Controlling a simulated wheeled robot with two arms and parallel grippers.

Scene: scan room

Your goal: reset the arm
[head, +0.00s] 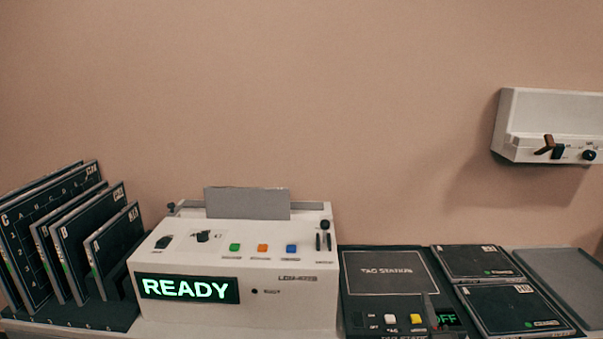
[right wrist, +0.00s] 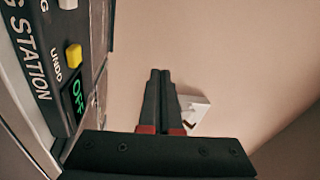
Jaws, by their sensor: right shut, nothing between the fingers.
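My right gripper (head: 430,306) shows as a small dark shape at the bottom of the head view, in front of the tag station (head: 390,275). In the right wrist view my right gripper (right wrist: 160,76) has its two dark fingers together, with red bands near their base and nothing between them. The tag station (right wrist: 35,65) lies to the left of the fingers there, with its yellow button and green "OFF" display. My left gripper is not in view.
A white scanner (head: 235,270) reading "READY" stands left of the tag station. Dark plates (head: 75,245) stand in a rack at far left. Flat dark panels (head: 510,305) and a grey tray (head: 565,280) lie at right. A white wall unit (head: 548,120) hangs above.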

